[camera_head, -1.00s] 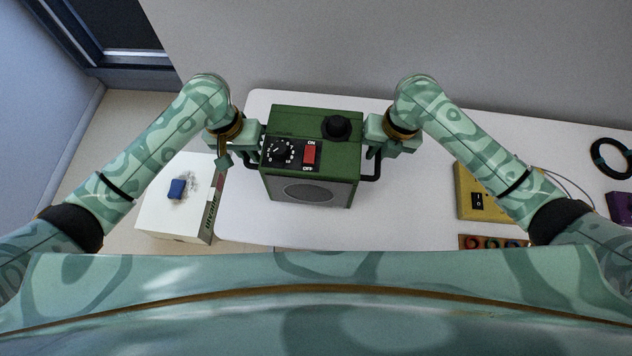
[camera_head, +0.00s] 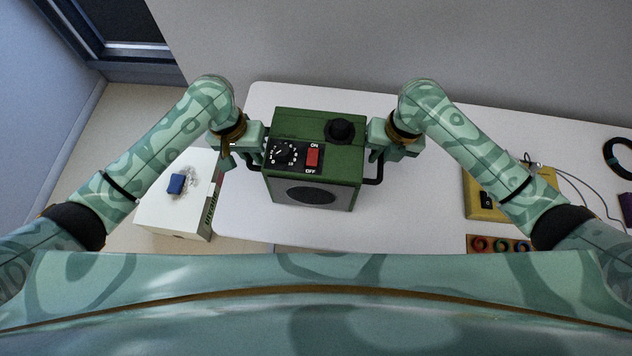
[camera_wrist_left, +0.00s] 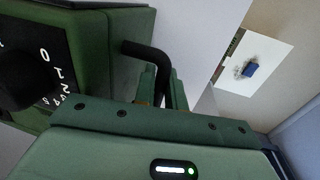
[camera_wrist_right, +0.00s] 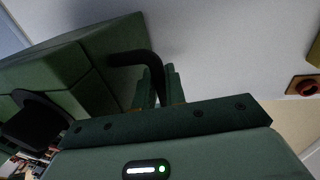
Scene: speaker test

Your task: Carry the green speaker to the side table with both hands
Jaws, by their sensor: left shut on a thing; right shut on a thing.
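The green speaker (camera_head: 342,168) is between my two grippers, its dial, red switch and black knob facing up. A black handle sticks out on each side. My left gripper (camera_head: 259,146) is shut on the left handle, which shows between its fingers in the left wrist view (camera_wrist_left: 150,55). My right gripper (camera_head: 377,143) is shut on the right handle, also seen in the right wrist view (camera_wrist_right: 138,58). The speaker is over the long white table (camera_head: 415,215); any gap beneath it is hidden. A white box-like stand (camera_head: 160,215), possibly the side table, is at the left.
A blue block (camera_head: 177,183) lies on the white stand beside a dark smudge. A yellow switch box (camera_head: 482,205), a panel of coloured rings (camera_head: 500,244) and a black ring (camera_head: 617,158) are on the table's right. A wall stands behind the table.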

